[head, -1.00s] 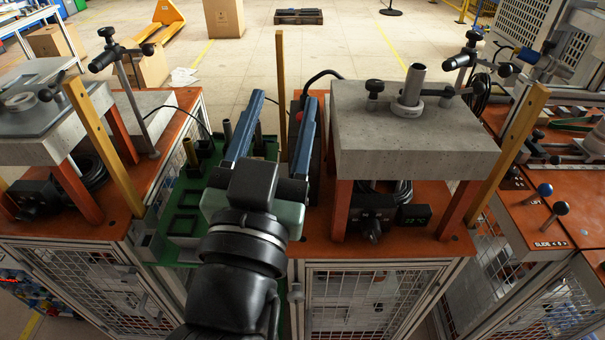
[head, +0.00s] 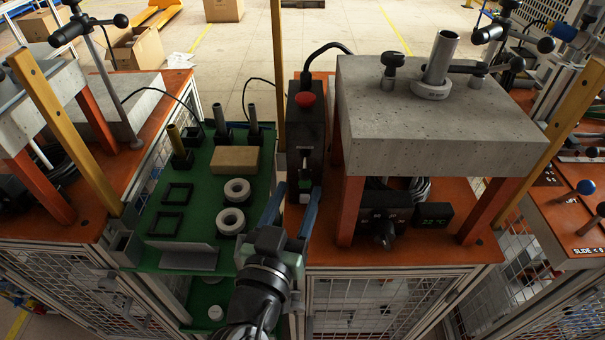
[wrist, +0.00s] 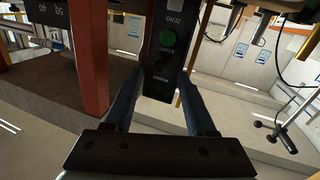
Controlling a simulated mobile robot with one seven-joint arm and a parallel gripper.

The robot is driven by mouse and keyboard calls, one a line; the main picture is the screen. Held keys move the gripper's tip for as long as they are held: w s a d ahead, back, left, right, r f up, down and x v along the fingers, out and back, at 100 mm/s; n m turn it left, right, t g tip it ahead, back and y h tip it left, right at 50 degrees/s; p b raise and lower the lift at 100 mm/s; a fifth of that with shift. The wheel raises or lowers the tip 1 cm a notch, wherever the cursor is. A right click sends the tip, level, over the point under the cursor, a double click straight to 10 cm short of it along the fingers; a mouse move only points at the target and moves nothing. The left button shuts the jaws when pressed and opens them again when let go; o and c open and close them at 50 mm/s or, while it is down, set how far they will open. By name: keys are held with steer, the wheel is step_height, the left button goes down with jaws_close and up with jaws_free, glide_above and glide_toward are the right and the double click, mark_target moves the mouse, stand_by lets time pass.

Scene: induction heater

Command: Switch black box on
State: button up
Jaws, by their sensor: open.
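The black box (head: 306,135) stands upright on the orange table, left of the concrete block. It has a red mushroom button (head: 305,99) on top and a cable behind. My gripper (head: 297,192) is open and empty, low in front of the box, with its blue fingers pointing toward it. In the wrist view the box's front face (wrist: 162,62) lies ahead, between the fingers (wrist: 162,80), with a green round button (wrist: 168,38) and upside-down lettering. I cannot tell whether the fingertips touch the box.
The concrete block (head: 440,115) on orange legs stands close on the right, with a black control unit and green display (head: 433,215) beneath. A green tray (head: 205,190) with rings, posts and a wooden block lies left. A yellow post (head: 278,70) rises behind the tray's right edge.

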mark_target(303, 180)
steer(key=shift+x, duration=2.05)
jaws_close()
